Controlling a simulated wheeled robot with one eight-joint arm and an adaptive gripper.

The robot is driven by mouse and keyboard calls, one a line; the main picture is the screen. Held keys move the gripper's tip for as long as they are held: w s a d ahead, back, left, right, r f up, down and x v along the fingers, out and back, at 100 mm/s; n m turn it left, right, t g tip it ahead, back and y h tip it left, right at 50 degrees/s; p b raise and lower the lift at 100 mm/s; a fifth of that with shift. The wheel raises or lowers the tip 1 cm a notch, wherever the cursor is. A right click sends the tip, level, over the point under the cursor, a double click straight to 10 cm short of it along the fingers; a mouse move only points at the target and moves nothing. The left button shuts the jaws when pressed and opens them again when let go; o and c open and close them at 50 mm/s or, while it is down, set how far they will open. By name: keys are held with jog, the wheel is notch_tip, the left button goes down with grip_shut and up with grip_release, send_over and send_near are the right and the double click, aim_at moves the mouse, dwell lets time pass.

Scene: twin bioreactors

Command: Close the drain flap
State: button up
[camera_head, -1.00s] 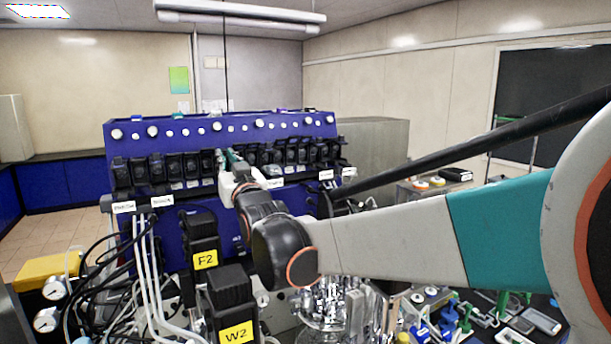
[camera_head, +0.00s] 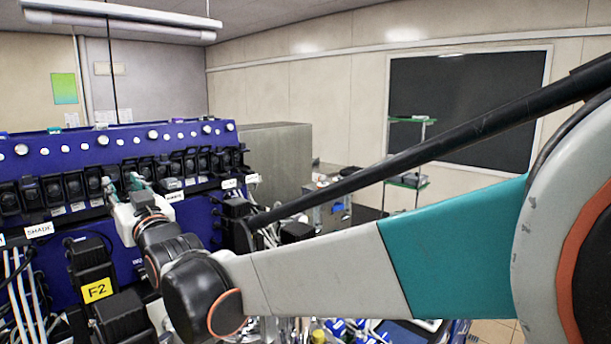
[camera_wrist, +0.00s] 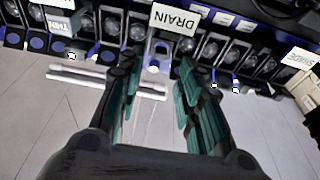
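A white label reading DRAIN (camera_wrist: 174,18) shows at the top middle of the wrist view. Just below it is a blue and pale U-shaped part (camera_wrist: 158,56) in the row of black units; it may belong to the drain flap, but I cannot tell how far any flap stands open. My gripper (camera_wrist: 155,72) is open, its teal-padded fingers spread to either side of this part, with nothing seen between the pads. I cannot tell if a finger touches it. In the head view my gripper (camera_head: 126,182) is at the row of black units on the blue panel.
Black units (camera_wrist: 213,48) with round clear fronts flank the drain position. A THIN label (camera_wrist: 62,22) is left and a SHADE label (camera_wrist: 300,58) right. A pale bar (camera_wrist: 108,82) lies near the left finger. The F2 unit (camera_head: 97,290) stands below my wrist.

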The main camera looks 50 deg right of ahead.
jog(key=v, duration=0.6)
jog(key=shift+s, duration=0.25)
jog(key=shift+f, duration=0.15)
